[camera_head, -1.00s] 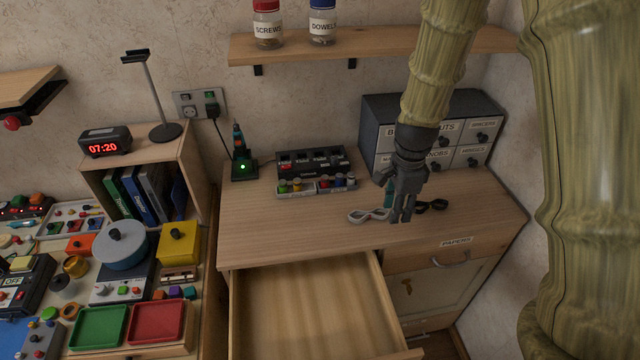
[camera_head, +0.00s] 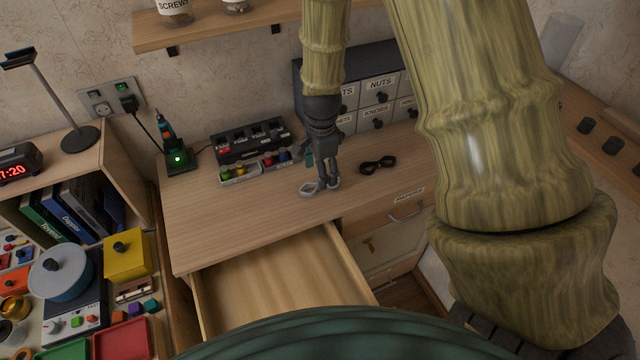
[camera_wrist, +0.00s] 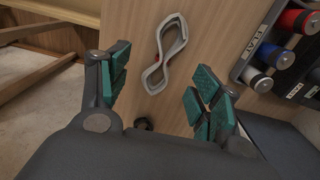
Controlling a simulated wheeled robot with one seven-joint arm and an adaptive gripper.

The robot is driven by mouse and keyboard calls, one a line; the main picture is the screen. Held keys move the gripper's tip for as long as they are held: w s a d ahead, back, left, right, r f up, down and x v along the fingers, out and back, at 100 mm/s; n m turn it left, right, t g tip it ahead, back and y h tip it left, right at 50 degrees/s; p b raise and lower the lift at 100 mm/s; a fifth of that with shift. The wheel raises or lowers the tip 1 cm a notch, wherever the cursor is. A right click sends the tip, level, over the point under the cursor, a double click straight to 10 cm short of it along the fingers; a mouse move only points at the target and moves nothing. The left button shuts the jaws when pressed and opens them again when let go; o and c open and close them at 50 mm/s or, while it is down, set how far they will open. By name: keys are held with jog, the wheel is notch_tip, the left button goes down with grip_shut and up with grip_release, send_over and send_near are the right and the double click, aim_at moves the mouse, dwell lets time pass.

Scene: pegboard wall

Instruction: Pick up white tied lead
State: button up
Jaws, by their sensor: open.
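The white tied lead (camera_wrist: 151,73) is a pale loop pinched in the middle, lying on the wooden desktop. In the wrist view it lies beyond my fingertips, between them and a little above. In the head view the lead (camera_head: 309,189) is partly hidden behind my gripper (camera_head: 326,186), which points down over it. My gripper (camera_wrist: 157,86) is open, with green pads apart and nothing between them. Whether a fingertip touches the desk cannot be told.
A black tied lead (camera_head: 377,165) lies to the right on the desk (camera_head: 230,215). A drawer (camera_head: 285,280) stands open in front. A rack of coloured cylinders (camera_head: 255,165) is to the left behind, and a labelled drawer cabinet (camera_head: 380,100) is behind.

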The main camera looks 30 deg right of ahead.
jog(key=shift+s, duration=0.15)
jog(key=shift+f, duration=0.2)
jog(key=shift+w+f+p, duration=0.35)
jog(key=shift+f+p, duration=0.35)
jog(key=shift+f, duration=0.1)
jog(key=shift+f+p, duration=0.55)
jog(key=shift+f, duration=1.05)
jog(key=c, duration=1.1)
